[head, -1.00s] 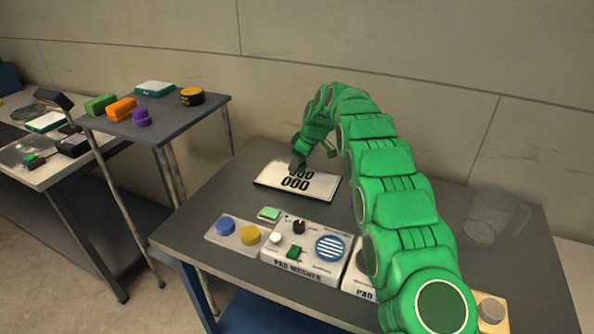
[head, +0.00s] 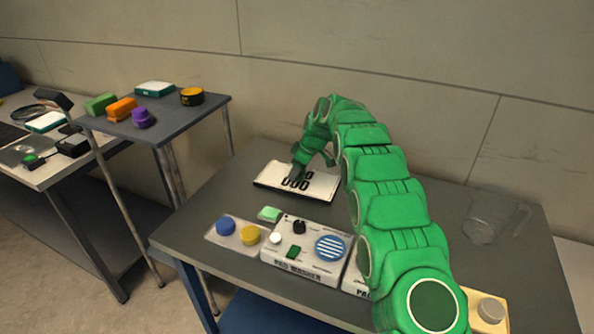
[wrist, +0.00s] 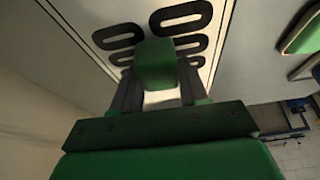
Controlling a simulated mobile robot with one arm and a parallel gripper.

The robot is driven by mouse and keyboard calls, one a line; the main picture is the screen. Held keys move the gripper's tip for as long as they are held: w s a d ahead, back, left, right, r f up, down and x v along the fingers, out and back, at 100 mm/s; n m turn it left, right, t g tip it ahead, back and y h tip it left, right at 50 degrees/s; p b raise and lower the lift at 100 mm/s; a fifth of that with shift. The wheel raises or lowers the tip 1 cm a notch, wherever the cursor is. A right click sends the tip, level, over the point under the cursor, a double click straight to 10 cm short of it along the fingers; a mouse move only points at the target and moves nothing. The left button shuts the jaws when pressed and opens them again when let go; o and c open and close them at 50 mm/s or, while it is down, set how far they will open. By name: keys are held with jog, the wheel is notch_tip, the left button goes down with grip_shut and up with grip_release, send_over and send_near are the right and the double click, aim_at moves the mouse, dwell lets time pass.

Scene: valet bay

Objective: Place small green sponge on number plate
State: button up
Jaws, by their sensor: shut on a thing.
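The number plate (head: 325,189), white with a dark edge and black digits, lies on the grey table; it also fills the top of the wrist view (wrist: 105,12). My gripper (head: 297,175) is over the plate, pointing down. In the wrist view my gripper (wrist: 155,92) is shut on the small green sponge (wrist: 155,60), a plain green block between its two fingers. The sponge is over the plate's digits; I cannot tell whether it touches the plate. In the head view the sponge is hidden or too small to make out.
A pale-edged green pad (head: 269,214) lies in front of the plate, by a pad washer box (head: 303,250) and a tray with blue and yellow knobs (head: 237,236). A clear jug (head: 487,218) stands right. A side shelf (head: 180,118) holds several coloured blocks.

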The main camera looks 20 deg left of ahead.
jog(key=shift+f, duration=0.15)
jog(key=o, duration=1)
jog(key=shift+r, duration=0.2)
jog(key=v, duration=1.2)
